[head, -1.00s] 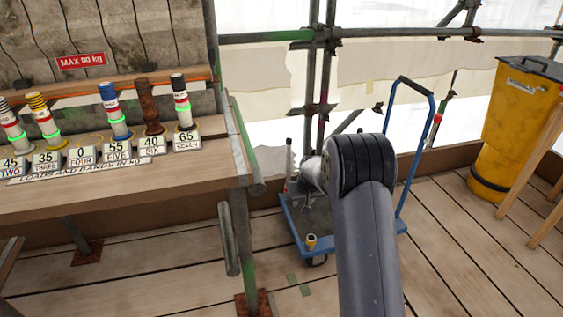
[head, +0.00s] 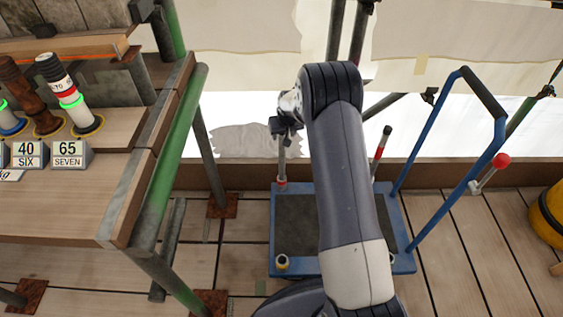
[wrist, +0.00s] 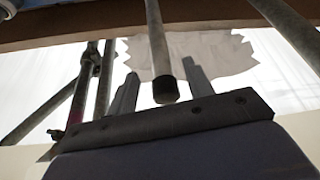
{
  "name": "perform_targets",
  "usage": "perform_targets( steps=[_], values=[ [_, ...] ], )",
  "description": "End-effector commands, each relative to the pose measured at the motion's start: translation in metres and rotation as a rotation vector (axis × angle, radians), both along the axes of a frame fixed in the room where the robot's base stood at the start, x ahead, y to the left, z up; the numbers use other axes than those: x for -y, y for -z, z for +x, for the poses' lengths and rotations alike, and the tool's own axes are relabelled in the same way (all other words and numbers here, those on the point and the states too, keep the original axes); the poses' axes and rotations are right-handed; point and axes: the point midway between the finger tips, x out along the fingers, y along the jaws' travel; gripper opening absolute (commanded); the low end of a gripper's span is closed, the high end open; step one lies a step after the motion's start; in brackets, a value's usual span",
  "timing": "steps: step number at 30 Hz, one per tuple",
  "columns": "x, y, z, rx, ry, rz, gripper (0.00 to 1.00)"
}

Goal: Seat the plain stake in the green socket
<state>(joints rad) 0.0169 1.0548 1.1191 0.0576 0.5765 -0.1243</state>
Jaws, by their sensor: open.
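A plain grey stake (head: 282,160) stands upright at the back-left corner of the blue trolley (head: 402,262), with a red ring at its foot. My gripper (head: 284,127) is at the stake's upper end in the head view. In the wrist view, my gripper (wrist: 160,88) is open, and the stake (wrist: 156,45) with its dark end shows between the two fingers. I cannot tell whether they touch it. A small socket with a yellowish rim (head: 281,262) is at the trolley's front-left corner. I see no green socket on the trolley; my arm hides part of the deck.
A red-banded stake (head: 378,155) stands at the trolley's back right. A red-knobbed part (head: 490,172) is by the blue handle (head: 403,150). The bench (head: 75,205) with finials and number signs is at left, a yellow bin (head: 546,217) at right.

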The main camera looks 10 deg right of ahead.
Motion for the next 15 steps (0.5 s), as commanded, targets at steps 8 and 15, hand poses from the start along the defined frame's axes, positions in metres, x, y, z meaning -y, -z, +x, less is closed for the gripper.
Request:
perform_targets(
  steps=[8,15],
  values=[
    [-0.004,0.040,0.013,-0.002,0.000,0.000,0.49],
    [-0.005,0.046,0.017,0.000,0.000,0.000,0.49]
  ],
)
